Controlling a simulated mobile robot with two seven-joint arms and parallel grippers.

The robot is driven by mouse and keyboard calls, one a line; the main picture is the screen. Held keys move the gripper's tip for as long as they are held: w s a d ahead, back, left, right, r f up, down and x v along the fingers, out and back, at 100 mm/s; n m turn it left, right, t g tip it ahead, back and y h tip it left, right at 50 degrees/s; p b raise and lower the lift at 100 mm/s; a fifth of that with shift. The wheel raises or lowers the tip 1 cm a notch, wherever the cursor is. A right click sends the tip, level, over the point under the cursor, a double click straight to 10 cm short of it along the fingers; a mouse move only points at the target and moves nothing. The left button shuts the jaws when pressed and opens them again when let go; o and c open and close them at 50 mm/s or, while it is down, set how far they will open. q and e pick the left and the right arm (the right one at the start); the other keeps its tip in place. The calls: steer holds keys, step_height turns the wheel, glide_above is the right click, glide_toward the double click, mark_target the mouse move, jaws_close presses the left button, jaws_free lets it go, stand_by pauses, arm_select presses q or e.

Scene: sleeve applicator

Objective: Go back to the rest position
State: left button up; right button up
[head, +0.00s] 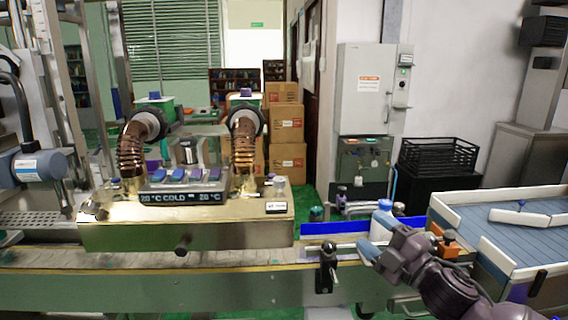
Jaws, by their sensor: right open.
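My right arm comes in from the lower right. My right gripper (372,248) is open, at the right end of the machine's conveyor. A small white bottle with a blue cap (383,218) shows right behind its fingers; I cannot tell whether they touch. My left gripper is not in view.
The gold sleeve applicator box (185,220) with two copper hoses stands left of my gripper on the conveyor (150,260). A blue guide rail (335,228) runs beside the gripper. A grey-blue slatted table with white rims (457,205) is at the right.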

steer(key=s+d+f+m+h, duration=0.2)
steer(key=s+f+m+h, duration=0.15)
steer(key=f+m, duration=0.2)
steer(key=s+d+f+m+g+h+p, duration=0.1)
steer(key=s+d+f+m+h, duration=0.1)
steer(key=s+f+m, duration=0.4)
steer(key=s+d+f+m+h, duration=0.2)
steer(key=f+m+h, duration=0.15)
steer(key=f, duration=0.45)
steer(key=s+d+f+m+g+h, duration=0.1)
steer(key=s+f+m+g, duration=0.1)
steer(key=s+f, duration=0.4)
steer(key=s+d+f+m+g+h, duration=0.2)
steer(key=s+f+m, duration=0.2)
steer(key=s, duration=1.1)
step_height(320, 180, down, 3)
steer(key=shift+s+f+g+p, duration=0.15)
steer(key=shift+s+g+p, duration=0.15)
steer(key=shift+p, duration=0.15)
